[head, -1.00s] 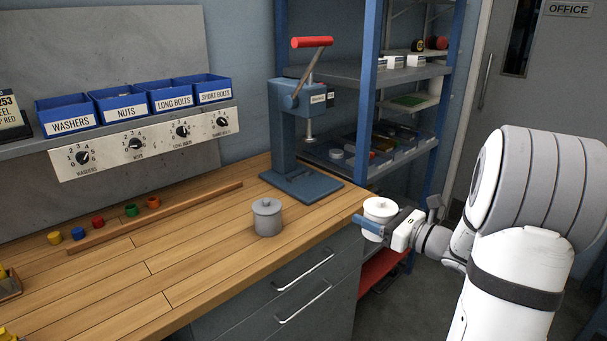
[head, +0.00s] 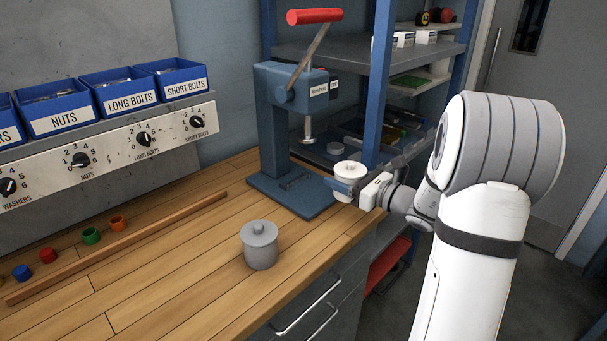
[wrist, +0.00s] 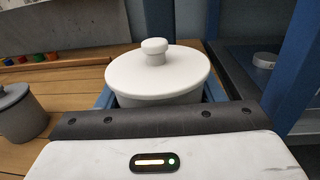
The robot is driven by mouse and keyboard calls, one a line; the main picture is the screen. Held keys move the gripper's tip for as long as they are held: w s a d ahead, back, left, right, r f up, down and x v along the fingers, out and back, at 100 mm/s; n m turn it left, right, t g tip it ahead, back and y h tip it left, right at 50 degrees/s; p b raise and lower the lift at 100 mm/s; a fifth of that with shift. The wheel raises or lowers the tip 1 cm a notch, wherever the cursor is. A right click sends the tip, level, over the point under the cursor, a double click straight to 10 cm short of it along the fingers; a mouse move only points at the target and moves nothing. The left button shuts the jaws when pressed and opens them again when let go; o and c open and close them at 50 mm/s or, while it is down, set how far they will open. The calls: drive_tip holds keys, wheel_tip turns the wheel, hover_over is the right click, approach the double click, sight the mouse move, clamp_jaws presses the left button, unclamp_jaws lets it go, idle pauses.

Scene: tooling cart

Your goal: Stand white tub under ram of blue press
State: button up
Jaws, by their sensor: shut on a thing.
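The white tub (head: 350,170) has a lid with a round knob and is upright in my gripper (head: 346,186). It also shows in the wrist view (wrist: 158,76), between the blue fingers. My gripper is shut on it, just right of the blue press (head: 271,130) and near its base plate (head: 300,205). The ram (head: 308,130) hangs above the base plate, to the left of the tub. Nothing stands under the ram. The red-handled lever (head: 314,16) is raised.
A grey lidded tub (head: 259,246) stands on the wooden bench (head: 190,275) in front of the press. A wooden strip (head: 130,240) and several coloured cups lie further left. Shelving with a blue post (head: 381,80) rises behind the tub. Bench between the grey tub and press is clear.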

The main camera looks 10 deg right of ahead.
drive_tip(key=x, duration=1.2)
drive_tip(key=shift+w+a+p, duration=0.1)
drive_tip(key=shift+a+p, duration=0.2)
drive_tip(key=shift+w+a+f, duration=0.1)
drive_tip(key=shift+w+f, duration=0.05)
drive_tip(key=shift+f, duration=1.7)
